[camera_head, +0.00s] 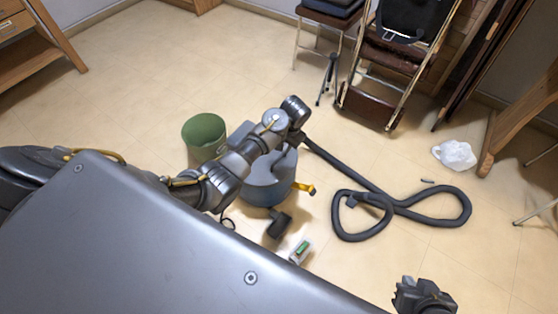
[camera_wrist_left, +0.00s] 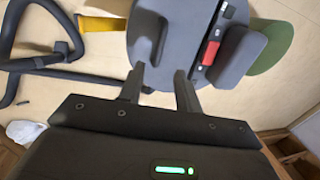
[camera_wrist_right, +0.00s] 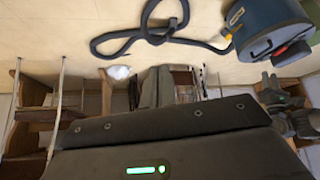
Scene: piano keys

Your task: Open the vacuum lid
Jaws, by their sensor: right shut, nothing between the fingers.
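The vacuum (camera_head: 262,196) is a blue-grey canister on the floor, partly hidden by my left arm in the head view. Its grey lid (camera_wrist_left: 167,22) with a red latch (camera_wrist_left: 208,52) fills the top of the left wrist view. The lid looks seated on the body. My left gripper (camera_wrist_left: 159,82) is open and empty, its two fingers apart and pointing at the edge of the lid; contact cannot be told. My right gripper (camera_head: 424,296) is shut and empty at the bottom of the head view, away from the vacuum, which shows in the right wrist view (camera_wrist_right: 265,28).
A black hose (camera_head: 440,200) loops on the floor right of the vacuum. A green bin (camera_head: 203,130) stands close on its left. A black piece (camera_head: 279,224) and a small pale box (camera_head: 301,250) are in front. A white bag (camera_head: 455,155) and chairs (camera_head: 372,106) stand farther off.

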